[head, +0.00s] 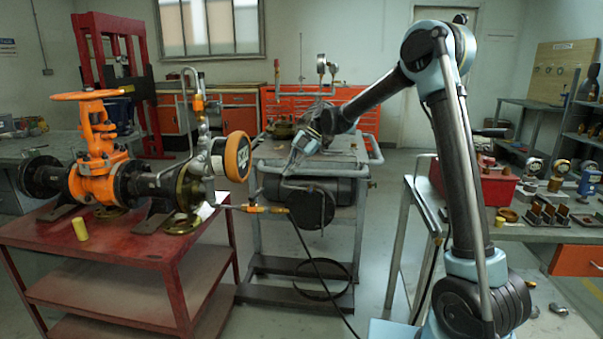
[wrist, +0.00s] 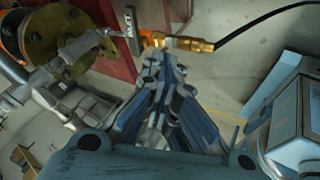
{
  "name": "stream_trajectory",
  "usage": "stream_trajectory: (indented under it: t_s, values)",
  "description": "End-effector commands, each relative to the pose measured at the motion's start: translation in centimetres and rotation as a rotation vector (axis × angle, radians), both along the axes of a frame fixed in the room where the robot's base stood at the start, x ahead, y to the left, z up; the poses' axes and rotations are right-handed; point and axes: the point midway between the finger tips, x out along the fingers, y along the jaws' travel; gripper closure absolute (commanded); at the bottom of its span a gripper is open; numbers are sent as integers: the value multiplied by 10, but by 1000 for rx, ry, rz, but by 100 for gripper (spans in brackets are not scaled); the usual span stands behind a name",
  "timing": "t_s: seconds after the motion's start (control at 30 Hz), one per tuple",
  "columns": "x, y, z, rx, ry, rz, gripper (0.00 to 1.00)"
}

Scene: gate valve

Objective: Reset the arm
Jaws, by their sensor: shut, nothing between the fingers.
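My arm reaches up from the right and then down to the left in the head view. My gripper (head: 289,172) hangs in the air, pointing down, to the right of the orange-rimmed gauge (head: 237,157). In the wrist view my gripper (wrist: 160,57) has its fingers together, with nothing between them. The orange gate valve (head: 97,180) with its handwheel (head: 88,95) stands on the red bench, well left of my gripper. My gripper looks apart from the valve and its piping.
A brass hose fitting (head: 252,208) with a black hose sticks out from the piping; it also shows beyond my fingertips in the wrist view (wrist: 192,44). A grey cart (head: 262,240) carrying a dark tank (head: 335,190) stands behind. A yellow cylinder (head: 80,229) sits on the red bench (head: 120,246).

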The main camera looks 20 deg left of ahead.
Motion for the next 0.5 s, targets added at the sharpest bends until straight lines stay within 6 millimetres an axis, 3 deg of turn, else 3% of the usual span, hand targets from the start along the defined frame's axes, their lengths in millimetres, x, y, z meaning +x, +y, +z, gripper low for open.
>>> stream_trajectory:
  t_s: [0.17, 0.27, 0.5]
  values:
    - [0, -5, 2, -7, 3, -16, 100]
    - [1, -22, 8, -31, 16, -70, 100]
    - [-5, -100, 30, -144, 82, -345, 100]
